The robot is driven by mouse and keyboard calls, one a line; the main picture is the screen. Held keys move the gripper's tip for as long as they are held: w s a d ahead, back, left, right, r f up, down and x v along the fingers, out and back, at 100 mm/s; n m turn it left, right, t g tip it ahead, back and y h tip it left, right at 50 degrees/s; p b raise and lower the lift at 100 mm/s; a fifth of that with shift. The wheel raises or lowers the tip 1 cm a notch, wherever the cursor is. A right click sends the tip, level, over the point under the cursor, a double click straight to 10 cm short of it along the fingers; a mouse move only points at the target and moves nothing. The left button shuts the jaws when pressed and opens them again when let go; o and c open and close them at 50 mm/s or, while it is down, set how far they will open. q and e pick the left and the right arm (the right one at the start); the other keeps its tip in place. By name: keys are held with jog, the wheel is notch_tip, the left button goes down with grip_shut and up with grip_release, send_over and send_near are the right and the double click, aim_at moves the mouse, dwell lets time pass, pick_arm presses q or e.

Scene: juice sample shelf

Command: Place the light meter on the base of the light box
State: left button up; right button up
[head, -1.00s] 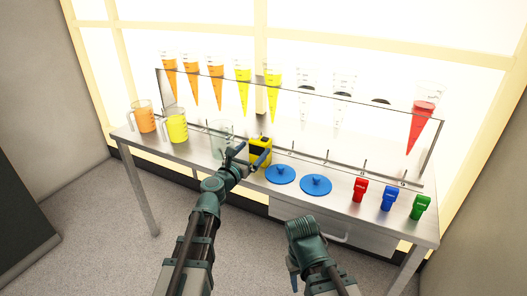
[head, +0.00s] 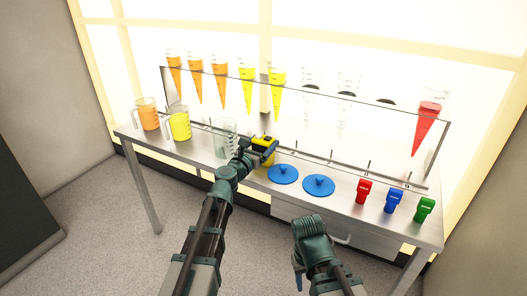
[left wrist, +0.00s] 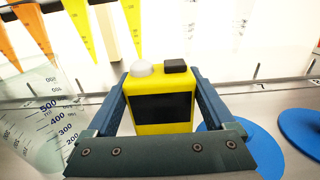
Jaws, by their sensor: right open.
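The light meter (left wrist: 161,108) is a yellow box with a dark screen, a white dome and a black block on top. It stands upright on the steel table and also shows in the head view (head: 266,144). My left gripper (head: 254,152) has one finger on each side of it, and both fingers look pressed against its sides in the left wrist view (left wrist: 160,92). My right gripper (head: 298,276) is open and empty in front of the table, partly hidden by its wrist. I cannot clearly tell a separate light box or its base from the bright backdrop.
A clear rack of cones with orange, yellow and red juice stands behind the meter. A clear beaker (head: 222,141) is close on the left, with two jugs beyond. Blue lids (head: 283,174) lie to the right, then red, blue and green clamps (head: 394,200).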

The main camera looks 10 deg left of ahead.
pick_arm(q)
grip_shut()
jog(key=shift+r, duration=0.1)
pick_arm(e)
jog(key=shift+r, duration=0.1)
